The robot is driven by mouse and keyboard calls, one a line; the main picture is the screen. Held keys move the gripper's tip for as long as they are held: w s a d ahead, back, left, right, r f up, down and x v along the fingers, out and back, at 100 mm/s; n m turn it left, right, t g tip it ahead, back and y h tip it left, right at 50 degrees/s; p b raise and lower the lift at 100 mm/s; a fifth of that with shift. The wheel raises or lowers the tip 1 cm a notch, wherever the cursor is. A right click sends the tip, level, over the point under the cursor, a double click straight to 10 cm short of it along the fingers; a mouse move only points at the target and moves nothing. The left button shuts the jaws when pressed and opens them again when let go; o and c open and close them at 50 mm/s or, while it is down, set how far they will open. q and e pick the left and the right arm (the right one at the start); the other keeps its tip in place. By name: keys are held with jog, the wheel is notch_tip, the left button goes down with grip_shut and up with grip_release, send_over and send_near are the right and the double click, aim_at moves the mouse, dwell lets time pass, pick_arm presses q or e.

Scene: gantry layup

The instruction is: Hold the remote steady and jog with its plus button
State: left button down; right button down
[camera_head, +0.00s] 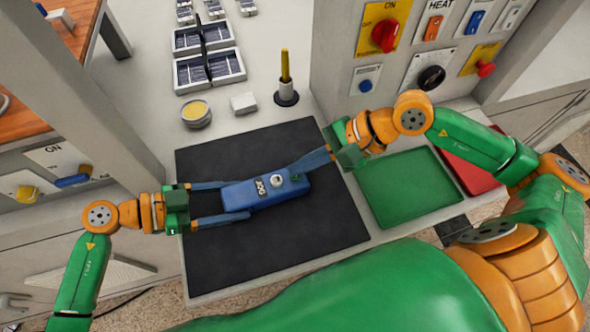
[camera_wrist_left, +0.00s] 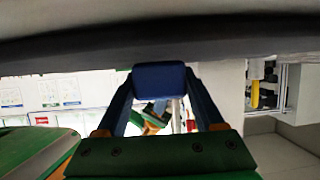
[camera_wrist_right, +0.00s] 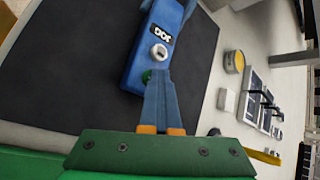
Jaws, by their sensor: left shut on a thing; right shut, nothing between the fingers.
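The blue remote (camera_head: 255,192) is marked JOG and sits over the black mat (camera_head: 300,235). It has a pale round button (camera_head: 276,180) and a green button (camera_head: 294,177) at its right end; no plus sign is readable. My left gripper (camera_head: 236,199) is shut on the remote's left end, one finger along each long side. The left wrist view shows the remote's end (camera_wrist_left: 158,77) between the fingers. My right gripper (camera_head: 298,168) is shut and empty, its tips at the green button. In the right wrist view the fingers partly hide the green button (camera_wrist_right: 147,76); contact is unclear.
A green tray (camera_head: 410,190) and a red tray (camera_head: 470,172) lie right of the mat. Behind it are a round tin (camera_head: 196,113), a white block (camera_head: 243,103) and a yellow stick in a dark holder (camera_head: 286,95). A control panel (camera_head: 400,60) stands at the back right.

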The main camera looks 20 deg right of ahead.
jog(key=shift+r, duration=0.95)
jog(key=shift+r, duration=2.5)
dwell(0.4)
notch_tip(320, 180, up, 4)
jog(key=shift+f, duration=0.1)
jog(key=shift+f, duration=0.1)
jog(key=shift+f, duration=4.35)
